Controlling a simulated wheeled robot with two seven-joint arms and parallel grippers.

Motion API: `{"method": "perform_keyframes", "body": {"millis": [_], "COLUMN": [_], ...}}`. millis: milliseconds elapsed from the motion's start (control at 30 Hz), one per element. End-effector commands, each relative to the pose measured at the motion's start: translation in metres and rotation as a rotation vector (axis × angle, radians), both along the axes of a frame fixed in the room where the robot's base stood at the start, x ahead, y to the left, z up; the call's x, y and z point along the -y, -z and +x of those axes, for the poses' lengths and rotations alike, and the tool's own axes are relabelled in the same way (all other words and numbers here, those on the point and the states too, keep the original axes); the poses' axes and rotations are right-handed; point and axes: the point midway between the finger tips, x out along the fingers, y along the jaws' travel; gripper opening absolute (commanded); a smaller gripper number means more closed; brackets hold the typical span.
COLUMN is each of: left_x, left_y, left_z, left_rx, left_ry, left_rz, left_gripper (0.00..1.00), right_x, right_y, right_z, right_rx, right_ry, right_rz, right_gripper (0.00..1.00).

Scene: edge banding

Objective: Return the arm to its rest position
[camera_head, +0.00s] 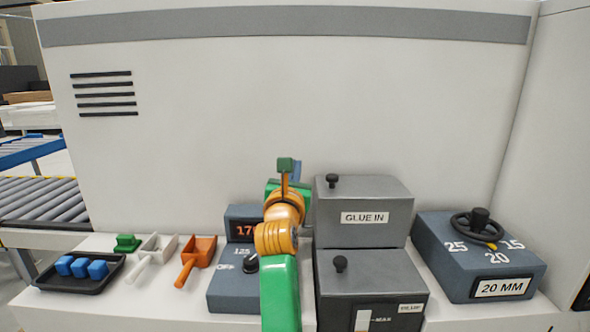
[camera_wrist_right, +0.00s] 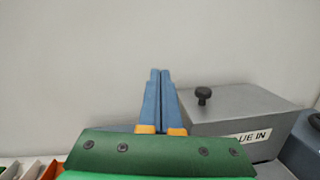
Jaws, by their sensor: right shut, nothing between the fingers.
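My right arm (camera_head: 280,285) rises from the bottom middle of the head view, in green and orange. My right gripper (camera_head: 297,170) is at its top, in front of the white machine panel, with its blue fingers partly hidden by the arm. In the right wrist view the two blue fingers (camera_wrist_right: 159,98) lie side by side, shut and empty. They point at the plain panel, left of the grey GLUE IN box (camera_wrist_right: 235,112). My left gripper is in neither view.
The GLUE IN box (camera_head: 364,212) stands close right of my arm, above another grey box (camera_head: 370,282). A thickness dial unit (camera_head: 478,256) is at the right. A temperature box (camera_head: 230,285) is partly behind my arm. Scoops (camera_head: 197,257) and a black tray (camera_head: 62,284) with blue blocks lie left.

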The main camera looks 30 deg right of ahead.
Motion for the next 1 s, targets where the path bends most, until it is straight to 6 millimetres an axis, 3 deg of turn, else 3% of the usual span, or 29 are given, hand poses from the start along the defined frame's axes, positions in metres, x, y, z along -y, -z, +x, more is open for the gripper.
{"method": "perform_keyframes", "body": {"millis": [267,367,433,467,500,567,600,667,700,800,933,967,1000], "left_x": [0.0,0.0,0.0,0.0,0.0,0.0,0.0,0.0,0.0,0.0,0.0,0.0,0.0], "left_y": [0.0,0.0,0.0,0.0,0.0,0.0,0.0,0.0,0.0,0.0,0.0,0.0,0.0], "left_z": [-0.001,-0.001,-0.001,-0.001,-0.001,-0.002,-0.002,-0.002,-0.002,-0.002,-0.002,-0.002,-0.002], "left_rx": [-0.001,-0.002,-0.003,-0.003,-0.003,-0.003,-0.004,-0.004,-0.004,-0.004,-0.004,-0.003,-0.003], "left_ry": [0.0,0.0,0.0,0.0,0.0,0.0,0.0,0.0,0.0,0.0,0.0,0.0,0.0], "left_rz": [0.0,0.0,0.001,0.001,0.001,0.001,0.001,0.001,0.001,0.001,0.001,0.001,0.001], "left_gripper": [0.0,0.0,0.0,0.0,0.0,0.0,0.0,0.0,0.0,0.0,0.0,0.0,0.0], "right_x": [0.004,0.002,-0.039,-0.068,-0.102,-0.147,-0.172,-0.2,-0.212,-0.223,-0.211,-0.207,-0.2], "right_y": [-0.002,-0.013,-0.016,-0.008,0.009,0.048,0.081,0.136,0.174,0.256,0.328,0.34,0.354], "right_z": [-0.005,-0.032,-0.052,-0.057,-0.061,-0.067,-0.073,-0.087,-0.099,-0.139,-0.193,-0.205,-0.221], "right_rx": [0.001,-0.006,-0.049,-0.076,-0.11,-0.165,-0.202,-0.258,-0.296,-0.377,-0.466,0.478,0.476], "right_ry": [0.027,0.135,0.176,0.163,0.126,0.041,-0.037,-0.176,-0.282,-0.559,-0.892,0.952,0.996], "right_rz": [-0.068,-0.456,-0.951,-1.176,-1.426,-1.752,-1.949,-2.217,-2.377,-2.689,-2.935,2.932,2.835], "right_gripper": [0.0,0.0,0.0,0.0,0.0,0.0,0.0,0.0,0.0,0.0,0.0,0.0,0.0]}}
